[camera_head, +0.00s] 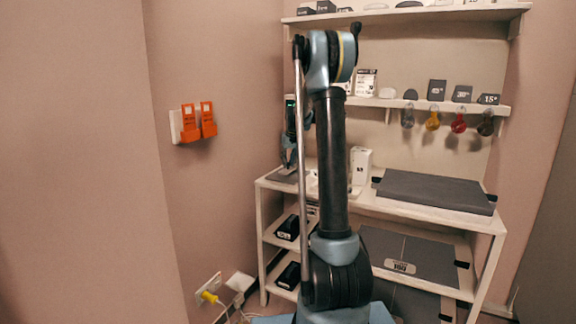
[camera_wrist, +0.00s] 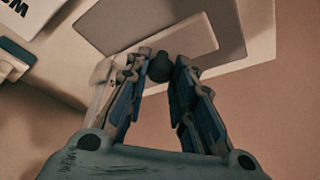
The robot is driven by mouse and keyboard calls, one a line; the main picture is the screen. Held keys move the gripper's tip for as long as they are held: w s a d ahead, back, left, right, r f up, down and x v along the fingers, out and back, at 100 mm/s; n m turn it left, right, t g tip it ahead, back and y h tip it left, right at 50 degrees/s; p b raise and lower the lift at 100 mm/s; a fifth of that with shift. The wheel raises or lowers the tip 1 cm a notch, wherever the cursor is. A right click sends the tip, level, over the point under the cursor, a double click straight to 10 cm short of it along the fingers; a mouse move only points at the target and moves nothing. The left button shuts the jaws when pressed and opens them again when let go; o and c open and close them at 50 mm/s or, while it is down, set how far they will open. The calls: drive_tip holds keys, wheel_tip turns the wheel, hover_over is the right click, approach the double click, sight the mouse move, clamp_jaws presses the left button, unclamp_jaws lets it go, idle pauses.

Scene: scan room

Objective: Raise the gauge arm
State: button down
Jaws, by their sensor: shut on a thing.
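My gripper (camera_wrist: 158,72) is in the middle of the wrist view, its two fingers closed in on a small dark round knob (camera_wrist: 160,66) between the fingertips. The knob appears to be the end of the gauge arm; the rest of that arm is hidden or cannot be made out. A pale upright piece (camera_wrist: 101,80) shows beside the left finger; I cannot tell whether it belongs to the gauge. In the head view my gripper (camera_head: 291,158) is partly hidden behind my own arm, above the left end of the shelf unit's top.
The white shelf unit (camera_head: 478,222) carries a thick dark slab (camera_head: 435,190) on its right and a white box (camera_head: 361,163) near its middle. A wall shelf (camera_head: 430,103) above holds small blocks and hanging coloured items. Orange devices (camera_head: 199,122) hang on the left wall.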

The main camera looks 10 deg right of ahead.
wheel_tip(320, 180, up, 19)
drive_tip(key=shift+f, duration=0.15)
drive_tip(key=shift+w, duration=0.1)
drive_tip(key=c, duration=1.4)
unclamp_jaws()
wheel_tip(320, 180, up, 11)
hover_over(289, 163)
drive_tip(key=s, duration=0.4)
drive_tip(key=shift+d, duration=0.25)
